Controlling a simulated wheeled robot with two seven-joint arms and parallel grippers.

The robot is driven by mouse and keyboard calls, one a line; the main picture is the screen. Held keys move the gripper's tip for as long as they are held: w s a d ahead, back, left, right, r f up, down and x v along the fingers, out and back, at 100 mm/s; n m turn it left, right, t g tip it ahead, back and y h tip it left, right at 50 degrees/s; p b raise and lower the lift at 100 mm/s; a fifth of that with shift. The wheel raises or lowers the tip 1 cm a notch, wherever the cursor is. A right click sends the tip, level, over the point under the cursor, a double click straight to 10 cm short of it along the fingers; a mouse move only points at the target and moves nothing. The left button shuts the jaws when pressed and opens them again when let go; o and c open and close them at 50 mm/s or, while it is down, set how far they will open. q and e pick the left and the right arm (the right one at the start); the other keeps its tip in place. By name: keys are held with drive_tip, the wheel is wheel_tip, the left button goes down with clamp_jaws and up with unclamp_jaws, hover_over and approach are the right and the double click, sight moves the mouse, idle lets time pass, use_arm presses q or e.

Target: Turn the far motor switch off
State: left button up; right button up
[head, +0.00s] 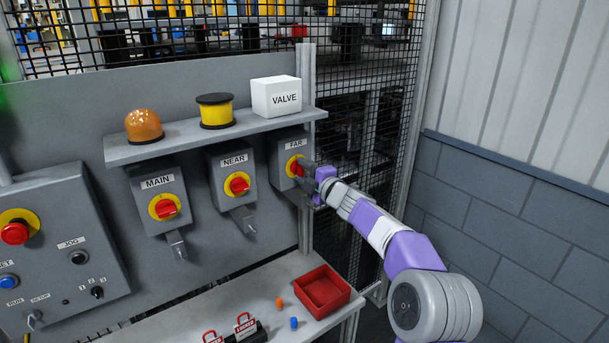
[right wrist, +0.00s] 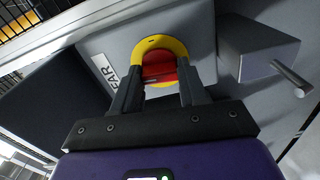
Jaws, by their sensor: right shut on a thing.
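The far motor switch is a grey box (head: 289,149) labelled FAR, under the right end of the shelf, with a red knob (head: 296,168) on a yellow disc. My right gripper (head: 301,171) reaches it from the right in the head view. In the right wrist view, the fingers of my right gripper (right wrist: 160,88) are shut on the red knob (right wrist: 160,68), one on each side. The yellow disc (right wrist: 155,44) shows around the knob. The fingers partly hide the knob, and I cannot read its off and on marks. My left gripper is not in view.
The NEAR switch (head: 233,163) and MAIN switch (head: 158,183) hang to the left. The shelf (head: 200,134) above carries an orange lamp (head: 143,125), a yellow spool (head: 215,110) and a VALVE box (head: 276,96). A red tray (head: 322,291) stands on the lower bench. A mesh fence (head: 385,150) is behind.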

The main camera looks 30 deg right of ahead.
drive_tip(key=shift+r+n, duration=0.2)
drive_tip(key=shift+n, duration=0.4)
drive_tip(key=o, duration=0.8)
drive_tip(key=shift+o, duration=1.3)
drive_tip(key=shift+w+f, duration=0.1)
drive_tip(key=shift+f, duration=0.05)
drive_tip(key=s+b, duration=0.1)
drive_tip(key=s, duration=0.6)
drive_tip(key=shift+s+d+b, duration=0.3)
drive_tip(key=shift+b, duration=0.05)
